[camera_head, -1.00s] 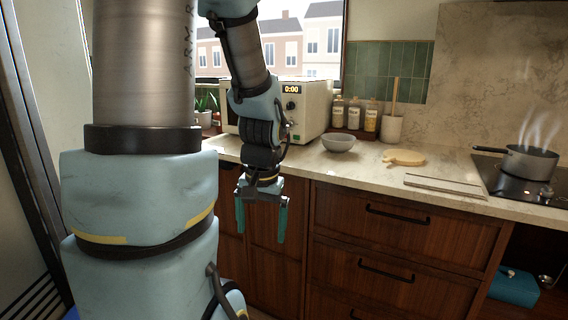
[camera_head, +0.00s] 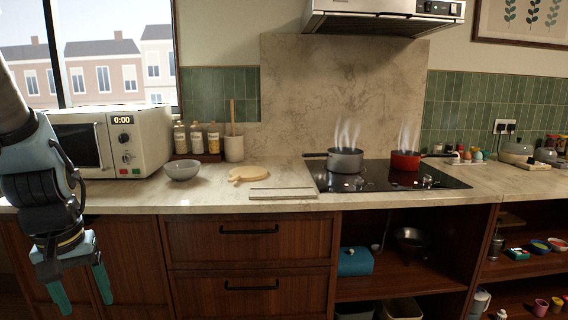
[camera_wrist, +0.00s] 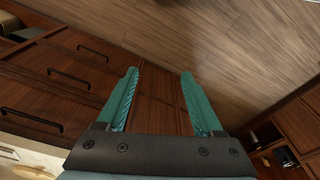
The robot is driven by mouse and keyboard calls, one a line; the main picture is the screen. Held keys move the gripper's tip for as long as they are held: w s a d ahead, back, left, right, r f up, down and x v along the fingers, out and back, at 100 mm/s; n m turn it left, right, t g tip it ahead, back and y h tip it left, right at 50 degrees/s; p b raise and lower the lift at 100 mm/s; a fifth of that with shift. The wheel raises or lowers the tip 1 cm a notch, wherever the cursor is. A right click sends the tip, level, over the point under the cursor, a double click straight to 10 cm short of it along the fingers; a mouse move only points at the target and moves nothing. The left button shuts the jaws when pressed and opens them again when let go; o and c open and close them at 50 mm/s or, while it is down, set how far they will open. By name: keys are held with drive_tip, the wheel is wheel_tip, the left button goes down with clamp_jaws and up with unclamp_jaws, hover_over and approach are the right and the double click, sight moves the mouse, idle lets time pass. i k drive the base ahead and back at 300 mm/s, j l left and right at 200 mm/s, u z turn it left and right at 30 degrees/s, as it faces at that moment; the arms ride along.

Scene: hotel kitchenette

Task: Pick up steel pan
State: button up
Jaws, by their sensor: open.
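A grey steel pan (camera_head: 345,161) stands on the left part of the black cooktop (camera_head: 440,181), with steam rising from it. Its dark handle points left. My gripper (camera_head: 82,288) hangs at the lower left of the head view, in front of the wooden cabinets and well away from the pan. In the wrist view my gripper (camera_wrist: 158,100) shows two teal fingers spread apart with nothing between them. The pan is not visible in the wrist view.
A red pot (camera_head: 405,161) steams on the cooktop's right. A microwave (camera_head: 110,140) stands at left. A range hood (camera_head: 385,17) hangs above.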

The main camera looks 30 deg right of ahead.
sight(344, 160)
drive_tip(key=l, duration=1.8)
drive_tip(key=k, duration=0.05)
